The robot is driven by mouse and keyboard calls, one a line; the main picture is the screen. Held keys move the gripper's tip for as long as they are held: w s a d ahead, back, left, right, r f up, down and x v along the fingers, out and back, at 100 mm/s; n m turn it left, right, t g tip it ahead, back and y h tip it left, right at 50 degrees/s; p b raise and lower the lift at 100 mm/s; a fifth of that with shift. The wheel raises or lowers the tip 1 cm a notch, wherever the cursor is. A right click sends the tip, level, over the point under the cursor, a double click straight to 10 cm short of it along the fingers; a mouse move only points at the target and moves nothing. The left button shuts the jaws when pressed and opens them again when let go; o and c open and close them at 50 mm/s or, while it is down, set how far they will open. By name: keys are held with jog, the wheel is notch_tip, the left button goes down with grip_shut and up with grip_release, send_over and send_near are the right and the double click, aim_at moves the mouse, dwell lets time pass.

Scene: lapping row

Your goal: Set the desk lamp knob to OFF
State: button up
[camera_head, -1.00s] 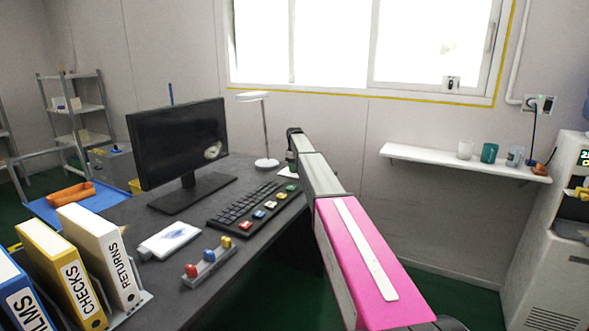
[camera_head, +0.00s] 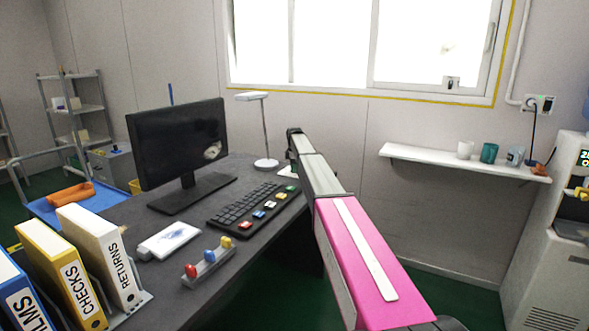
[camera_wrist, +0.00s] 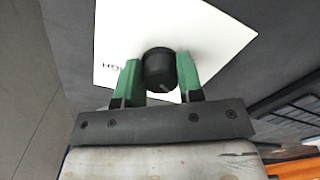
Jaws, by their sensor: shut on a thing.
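The desk lamp (camera_head: 265,135) stands upright at the back right of the desk in the head view. In the wrist view a round black knob (camera_wrist: 160,68) sits on a white plate (camera_wrist: 215,40). A pale pointer mark shows on the knob's lower edge. My gripper (camera_wrist: 159,75) has its green fingers on both sides of the knob, shut on it. On the plate only part of one label, ending in "GH", is readable at the left; an OFF mark does not show. In the head view my arm hides the fingers and most of the plate.
The keyboard (camera_head: 245,204) with coloured keycaps lies left of my arm, and the monitor (camera_head: 178,143) stands behind it. Binders (camera_head: 95,255) fill the near left. A wall shelf (camera_head: 465,162) with cups is at the right. The wall and window are behind the lamp.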

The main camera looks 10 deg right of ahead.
dwell(0.5)
jog(key=o, duration=0.9)
notch_tip(320, 180, up, 11)
jog(key=shift+f, duration=0.1)
